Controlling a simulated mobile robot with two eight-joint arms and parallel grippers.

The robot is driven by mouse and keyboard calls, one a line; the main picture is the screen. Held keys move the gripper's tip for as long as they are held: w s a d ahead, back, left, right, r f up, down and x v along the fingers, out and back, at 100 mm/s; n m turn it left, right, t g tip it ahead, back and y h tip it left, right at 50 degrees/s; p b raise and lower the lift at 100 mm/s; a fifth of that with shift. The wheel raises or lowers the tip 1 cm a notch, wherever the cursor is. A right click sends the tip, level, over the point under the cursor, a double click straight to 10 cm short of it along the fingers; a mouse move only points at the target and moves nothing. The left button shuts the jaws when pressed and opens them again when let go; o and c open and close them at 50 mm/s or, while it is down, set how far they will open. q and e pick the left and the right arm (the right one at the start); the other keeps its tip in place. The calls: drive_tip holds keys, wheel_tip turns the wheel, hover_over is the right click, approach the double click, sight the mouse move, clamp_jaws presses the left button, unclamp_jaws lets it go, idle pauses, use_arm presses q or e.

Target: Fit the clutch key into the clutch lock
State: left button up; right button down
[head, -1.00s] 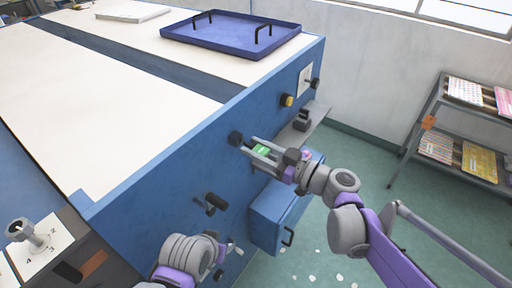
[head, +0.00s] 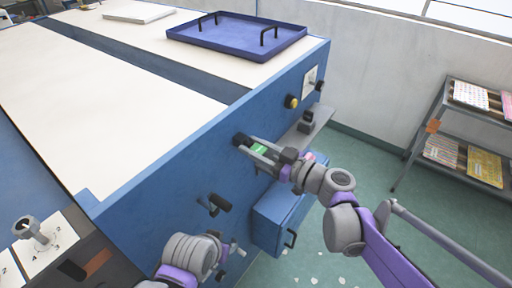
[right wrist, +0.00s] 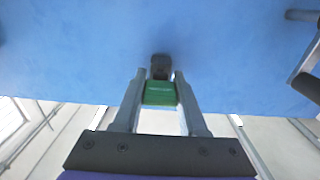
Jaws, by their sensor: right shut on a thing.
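The green clutch key (head: 259,149) is between the fingers of my right gripper (head: 250,148), which is shut on it. The dark round fitting on the blue side panel, which looks like the clutch lock (head: 240,139), is right at the fingertips. In the right wrist view the green key (right wrist: 160,92) lies between the two grey fingers (right wrist: 158,78), in line with the dark fitting (right wrist: 160,65) just beyond it. I cannot tell whether the key's tip is inside the lock. My left gripper (head: 235,248) is low beside the panel, partly hidden by its arm; its jaws are unclear.
A black handle (head: 214,204) sticks out of the panel below the lock. A yellow button (head: 291,102) and a small grey shelf (head: 310,125) are farther along. A blue box (head: 278,215) juts out beneath my right arm. A purple tray (head: 235,40) sits on top.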

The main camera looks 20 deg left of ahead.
drive_tip(key=shift+x, duration=0.8)
drive_tip(key=shift+c, duration=1.9)
unclamp_jaws()
drive_tip(key=v, duration=1)
drive_tip(key=shift+s+d, duration=0.15)
drive_tip(key=shift+d, duration=0.2)
drive_tip(key=s+d+f+m+h, duration=0.7)
drive_tip(key=s+d+f+h, duration=0.25)
drive_tip(key=f, duration=0.35)
drive_tip(key=s+d+f+m+h, duration=0.3)
drive_tip(key=d, duration=0.4)
drive_tip(key=s+d+f+m+h, duration=0.2)
drive_tip(key=s+d+m+h, duration=0.1)
drive_tip(key=d, duration=0.4)
drive_tip(key=shift+s+f+m+h, duration=0.25)
drive_tip(key=shift+f+m+h, duration=0.2)
drive_tip(key=shift+h, duration=0.3)
